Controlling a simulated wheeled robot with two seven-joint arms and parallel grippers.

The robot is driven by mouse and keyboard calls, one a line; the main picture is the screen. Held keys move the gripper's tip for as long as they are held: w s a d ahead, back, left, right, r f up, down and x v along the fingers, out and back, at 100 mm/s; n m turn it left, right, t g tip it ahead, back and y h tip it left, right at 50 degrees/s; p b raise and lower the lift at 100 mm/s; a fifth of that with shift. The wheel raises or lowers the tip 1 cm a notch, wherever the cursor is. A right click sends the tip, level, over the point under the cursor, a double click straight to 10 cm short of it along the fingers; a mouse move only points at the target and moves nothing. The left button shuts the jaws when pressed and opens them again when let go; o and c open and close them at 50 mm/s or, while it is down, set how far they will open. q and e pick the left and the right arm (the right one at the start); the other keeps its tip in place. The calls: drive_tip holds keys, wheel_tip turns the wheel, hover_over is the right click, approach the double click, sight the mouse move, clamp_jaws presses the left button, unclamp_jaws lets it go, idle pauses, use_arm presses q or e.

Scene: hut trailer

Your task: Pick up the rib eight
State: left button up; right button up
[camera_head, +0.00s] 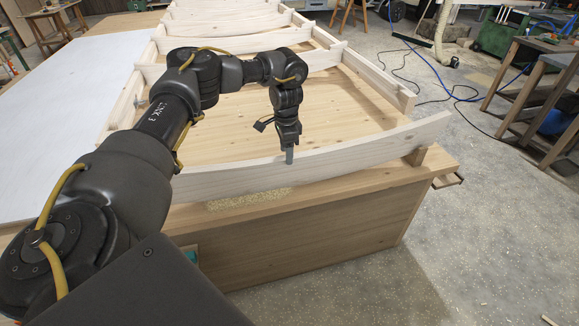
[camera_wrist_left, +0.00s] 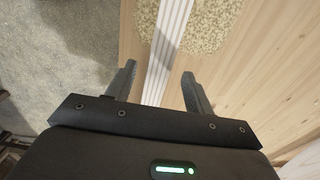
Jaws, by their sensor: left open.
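A long, pale, curved wooden rib (camera_head: 365,151) stands on edge across the near end of the workbench. I take it for rib eight, but I see no label. My left gripper (camera_head: 289,156) points down at the middle of this rib. In the left wrist view, the rib (camera_wrist_left: 168,40) runs between the two spread fingers of my left gripper (camera_wrist_left: 158,69), with a gap visible on each side. The gripper is open. My right gripper is not in view.
Several similar ribs (camera_head: 240,42) cross the frame behind, between long side rails (camera_head: 372,77). Sawdust (camera_head: 250,199) lies on the bench's near edge. A white panel (camera_head: 65,115) lies at left. Stools and cables stand or lie at right; the near-right floor is mostly clear.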

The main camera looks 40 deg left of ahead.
use_arm(q)
drive_tip(key=shift+f, duration=0.15)
drive_tip(key=f, duration=0.5)
drive_tip(key=shift+w+d+p, duration=0.3)
drive_tip(key=shift+p, duration=0.05)
drive_tip(key=shift+r, duration=0.1)
clamp_jaws()
drive_tip(key=shift+w, duration=0.1)
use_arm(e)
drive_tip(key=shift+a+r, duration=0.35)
